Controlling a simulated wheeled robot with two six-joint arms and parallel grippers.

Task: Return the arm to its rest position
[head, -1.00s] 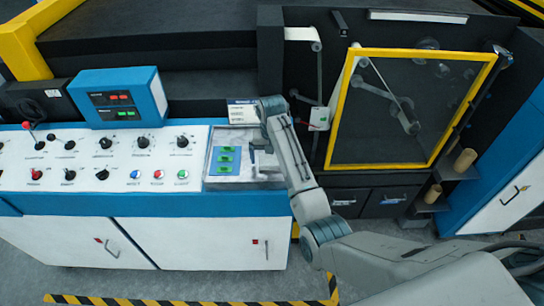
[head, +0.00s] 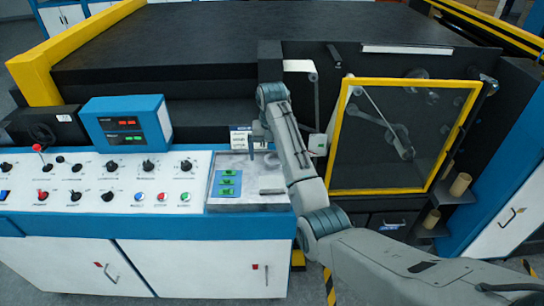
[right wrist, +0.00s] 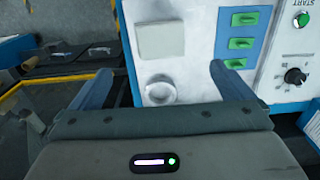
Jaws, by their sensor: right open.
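My right arm (head: 300,165) reaches in from the lower right of the head view, bent upward at its elbow. My right gripper (head: 262,152) hangs near the right end of the control console (head: 60,225), by the green switches (head: 228,183). In the right wrist view the right gripper (right wrist: 161,78) is open, its two blue-grey fingers wide apart with nothing held between them. Beyond them are a pale square plate (right wrist: 160,40), a round ring-like part (right wrist: 160,90) and the green switches on a blue plate (right wrist: 242,43). My left gripper is not in view.
A yellow-framed guard window (head: 335,150) stands just right of the arm. A blue display box (head: 125,122) and several knobs sit left on the console. Brown rolls (head: 460,184) are at the far right. Open floor shows below the arm.

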